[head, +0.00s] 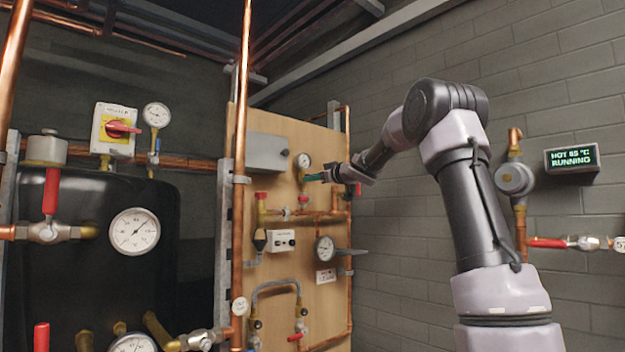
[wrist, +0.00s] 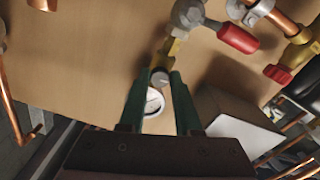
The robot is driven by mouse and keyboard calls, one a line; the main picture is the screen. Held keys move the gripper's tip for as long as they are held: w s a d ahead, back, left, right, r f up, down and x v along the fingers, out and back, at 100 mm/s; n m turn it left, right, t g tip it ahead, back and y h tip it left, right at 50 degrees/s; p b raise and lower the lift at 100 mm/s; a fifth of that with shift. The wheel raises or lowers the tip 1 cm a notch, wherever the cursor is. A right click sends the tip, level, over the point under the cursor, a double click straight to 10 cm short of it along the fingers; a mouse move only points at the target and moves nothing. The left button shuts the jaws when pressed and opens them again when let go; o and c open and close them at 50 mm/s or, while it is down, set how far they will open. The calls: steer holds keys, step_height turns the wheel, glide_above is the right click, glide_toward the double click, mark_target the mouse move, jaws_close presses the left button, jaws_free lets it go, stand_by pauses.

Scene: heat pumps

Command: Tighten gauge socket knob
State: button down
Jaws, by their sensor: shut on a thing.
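The knob sits at the end of a brass fitting (wrist: 172,52). A white-faced gauge (wrist: 153,102) lies beside the knob and shows between the fingers, partly hidden by them. In the head view, my gripper (head: 322,177) reaches in from the right at the wooden board, just below a small round gauge (head: 303,160). The knob cannot be made out there.
A grey box (head: 267,152) is left of the small gauge. Copper pipes and red-handled valves surround the work spot; one red handle (wrist: 238,39) is close by in the wrist view. A larger gauge (head: 324,248) is lower on the wooden board (head: 283,276). A display (head: 571,160) reads HOT and RUNNING.

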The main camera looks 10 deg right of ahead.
steer(key=shift+f+m, duration=0.15)
steer(key=shift+m, duration=0.55)
steer(key=c, duration=0.6)
jaws_free()
steer(key=v, duration=1.1)
